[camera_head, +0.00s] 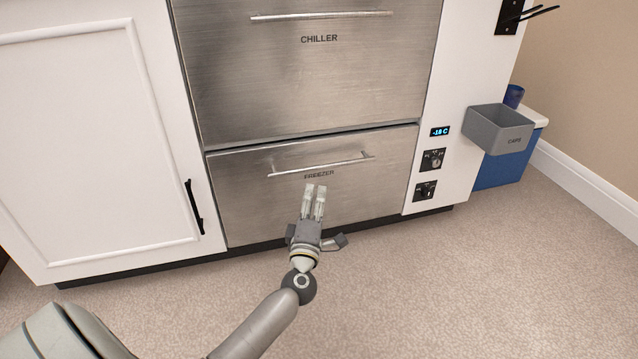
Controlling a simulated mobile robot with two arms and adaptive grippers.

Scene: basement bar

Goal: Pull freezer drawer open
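The freezer drawer (366,196) is a brushed-steel front labelled FREEZER, low in the white cabinetry. It looks shut, with its front about level with its surroundings. Its horizontal bar handle (320,163) runs above the label. My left gripper (315,187) is in front of the drawer, with its fingers pointing up toward the handle. The fingertips show just below the label, apart from the handle in the picture. The fingers lie close together with a narrow gap; how far open they are is unclear. Nothing shows between them. My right gripper is out of view.
The CHILLER drawer (310,85), with its own handle (321,15), is above. A white cabinet door (90,140) is at left. Knobs (433,159) and a temperature display (440,131) are at right. A grey bin (498,130) juts out beside a blue container (507,172). Front floor (470,290) is clear.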

